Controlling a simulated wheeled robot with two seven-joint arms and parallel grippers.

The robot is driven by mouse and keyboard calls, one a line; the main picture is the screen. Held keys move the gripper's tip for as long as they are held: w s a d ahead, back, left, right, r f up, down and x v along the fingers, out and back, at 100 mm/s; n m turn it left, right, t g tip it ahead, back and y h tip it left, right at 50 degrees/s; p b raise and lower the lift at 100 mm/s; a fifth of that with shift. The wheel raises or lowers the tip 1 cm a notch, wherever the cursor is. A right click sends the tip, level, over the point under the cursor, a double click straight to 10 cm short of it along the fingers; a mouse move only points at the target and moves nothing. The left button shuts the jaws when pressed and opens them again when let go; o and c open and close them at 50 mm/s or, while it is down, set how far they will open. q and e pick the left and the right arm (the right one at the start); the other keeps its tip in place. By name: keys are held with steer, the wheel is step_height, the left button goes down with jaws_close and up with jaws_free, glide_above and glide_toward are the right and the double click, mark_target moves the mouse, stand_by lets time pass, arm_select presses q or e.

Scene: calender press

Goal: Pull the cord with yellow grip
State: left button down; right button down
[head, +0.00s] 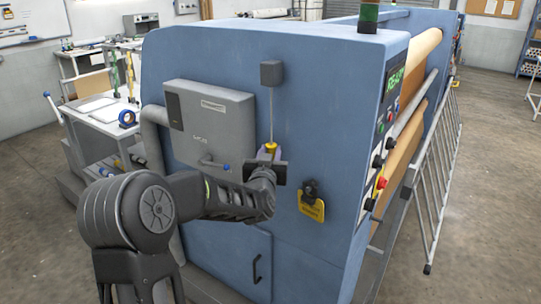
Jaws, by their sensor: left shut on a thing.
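The cord (271,113) hangs from a small dark grey box (271,73) on the blue end panel of the press. Its yellow grip (271,147) is at the cord's lower end, partly hidden by my gripper. My left gripper (268,155) is shut on the yellow grip, and the cord above it looks straight and vertical. My right gripper is not in view.
A grey control box (210,118) stands out from the panel left of the cord. A black knob with a yellow tag (312,207) is at the lower right. A metal guard gate (440,175) stands at the right. A workbench (100,110) is at the left.

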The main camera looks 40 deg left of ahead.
arm_select(q)
steer(key=shift+r, duration=0.1)
steer(key=c, duration=1)
jaws_free()
steer(key=shift+s+d, duration=0.2)
steer(key=shift+s, duration=0.15)
steer(key=b+v, duration=0.2)
steer(key=v, duration=0.5)
